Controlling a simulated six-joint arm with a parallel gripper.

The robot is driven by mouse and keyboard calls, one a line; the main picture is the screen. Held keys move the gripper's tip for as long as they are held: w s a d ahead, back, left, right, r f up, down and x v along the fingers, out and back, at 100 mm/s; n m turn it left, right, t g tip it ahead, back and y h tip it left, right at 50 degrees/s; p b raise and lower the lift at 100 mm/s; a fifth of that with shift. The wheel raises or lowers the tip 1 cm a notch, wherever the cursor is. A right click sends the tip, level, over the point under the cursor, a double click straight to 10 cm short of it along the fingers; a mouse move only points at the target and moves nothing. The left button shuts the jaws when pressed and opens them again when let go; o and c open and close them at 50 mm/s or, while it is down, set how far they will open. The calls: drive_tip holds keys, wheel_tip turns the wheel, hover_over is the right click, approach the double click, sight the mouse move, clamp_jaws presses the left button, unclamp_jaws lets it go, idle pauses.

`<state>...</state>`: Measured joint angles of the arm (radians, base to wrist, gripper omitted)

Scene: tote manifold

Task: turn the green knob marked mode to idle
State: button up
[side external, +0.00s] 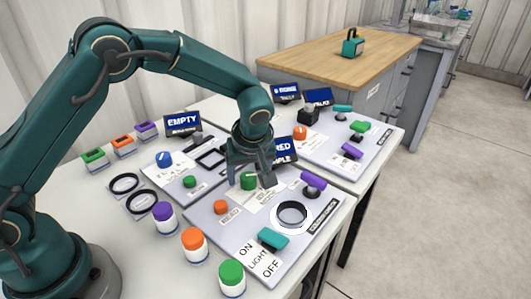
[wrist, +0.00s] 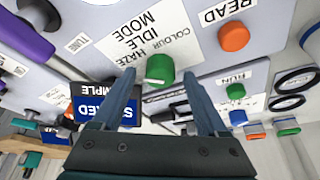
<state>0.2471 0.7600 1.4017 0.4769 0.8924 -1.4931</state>
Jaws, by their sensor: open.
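The green mode knob (wrist: 160,66) stands on a pale panel beside a white label (wrist: 138,40) reading MODE, IDLE, HAZE and COLOUR, upside down in the wrist view. A pale stripe marks the knob; which word it points at I cannot tell. My gripper (wrist: 158,76) is open, with one finger on either side of the knob and a visible gap at each side. In the side view my gripper (side external: 251,178) is over the green knob (side external: 248,183), pointing down and partly covering it and its label. Whether the fingers touch the knob cannot be told.
An orange READ button (wrist: 233,36) is right of the knob in the wrist view. A blue display sign (wrist: 105,108) stands close by the fingers. On the same panel are a black ring (side external: 292,214), a purple handle (side external: 313,180) and a teal light switch (side external: 273,239).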

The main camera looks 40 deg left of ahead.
clamp_jaws()
drive_tip(key=m+t+h, duration=0.1)
drive_tip(key=m, duration=0.4)
drive_tip(key=shift+s+a, duration=0.1)
drive_tip(key=shift+a, duration=0.05)
drive_tip(key=shift+a+m+t+h, duration=0.1)
drive_tip(key=shift+m+t+h, duration=0.3)
drive_tip(key=shift+m, duration=0.75)
drive_tip(key=shift+m+t+h, duration=0.1)
drive_tip(key=shift+m+h, duration=0.5)
drive_tip(key=shift+m, duration=0.55)
unclamp_jaws()
